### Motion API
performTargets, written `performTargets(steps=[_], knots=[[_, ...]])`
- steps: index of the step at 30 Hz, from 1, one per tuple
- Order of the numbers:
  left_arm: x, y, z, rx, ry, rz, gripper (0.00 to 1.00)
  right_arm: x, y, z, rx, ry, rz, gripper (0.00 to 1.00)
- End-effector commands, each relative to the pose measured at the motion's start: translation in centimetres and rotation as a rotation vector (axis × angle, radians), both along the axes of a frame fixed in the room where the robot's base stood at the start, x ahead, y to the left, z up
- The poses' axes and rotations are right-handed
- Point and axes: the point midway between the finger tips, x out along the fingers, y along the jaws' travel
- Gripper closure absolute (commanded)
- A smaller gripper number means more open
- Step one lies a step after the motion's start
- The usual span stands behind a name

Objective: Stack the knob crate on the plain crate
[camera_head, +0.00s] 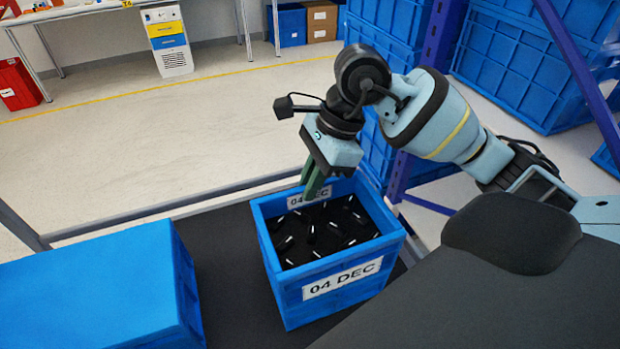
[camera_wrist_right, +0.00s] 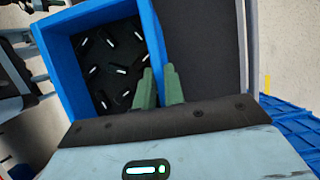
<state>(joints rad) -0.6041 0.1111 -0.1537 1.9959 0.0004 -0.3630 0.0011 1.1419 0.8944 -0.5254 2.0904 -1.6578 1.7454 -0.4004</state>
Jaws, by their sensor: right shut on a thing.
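The knob crate (camera_head: 275,262) is a blue open box labelled "04 DEC", with several black knobs with white marks inside. It stands upright on the dark surface, or very close to it. My right gripper (camera_head: 314,180) comes down on its far wall. In the right wrist view, the fingers (camera_wrist_right: 160,88) lie on either side of the blue wall of the knob crate (camera_wrist_right: 151,40), shut on it. The plain crate (camera_head: 90,285) is blue, unlabelled, and stands to the left, cut off by the picture edge. My left gripper is out of view.
The dark table top (camera_head: 228,255) shows as a narrow gap between the two crates. A grey rail (camera_head: 180,206) runs along its far edge. A blue rack post (camera_head: 420,90) and stacked blue bins (camera_head: 530,70) stand behind on the right.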

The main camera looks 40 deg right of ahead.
Motion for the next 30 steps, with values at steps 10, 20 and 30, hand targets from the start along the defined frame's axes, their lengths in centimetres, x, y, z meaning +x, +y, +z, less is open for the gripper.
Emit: performTargets(steps=[10,20,30], knots=[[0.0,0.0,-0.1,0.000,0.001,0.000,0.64,0.0,0.0,0.1,0.001,-0.002,-0.001,0.65],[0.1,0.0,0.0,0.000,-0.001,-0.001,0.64,0.0,0.0,0.0,-0.001,0.000,0.000,0.64],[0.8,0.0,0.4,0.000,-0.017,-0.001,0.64,-0.3,-1.8,4.5,0.000,-0.005,-0.002,0.64]])
